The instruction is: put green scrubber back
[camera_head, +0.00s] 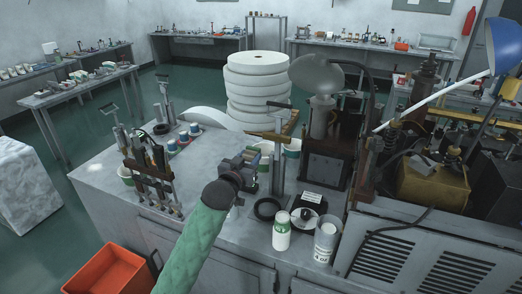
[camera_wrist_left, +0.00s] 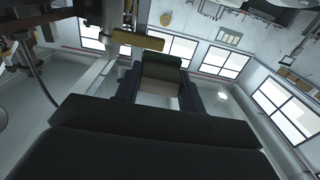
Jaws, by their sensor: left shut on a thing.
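My left gripper (camera_head: 247,158) reaches over the grey workbench (camera_head: 105,195) on its green-sleeved arm. In the left wrist view, its fingers (camera_wrist_left: 160,92) are shut on the green scrubber (camera_wrist_left: 160,72), a small block with a dark green top and a beige lower part. The scrubber is held clear of the bench. My right gripper is in neither view.
A tool rack (camera_head: 150,185) stands left of the gripper. A metal stand (camera_head: 278,160), a black ring (camera_head: 267,208), a green-labelled bottle (camera_head: 281,232) and a white container (camera_head: 326,243) are to the right. Stacked white discs (camera_head: 258,90) stand behind. An orange bin (camera_head: 105,270) is on the floor.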

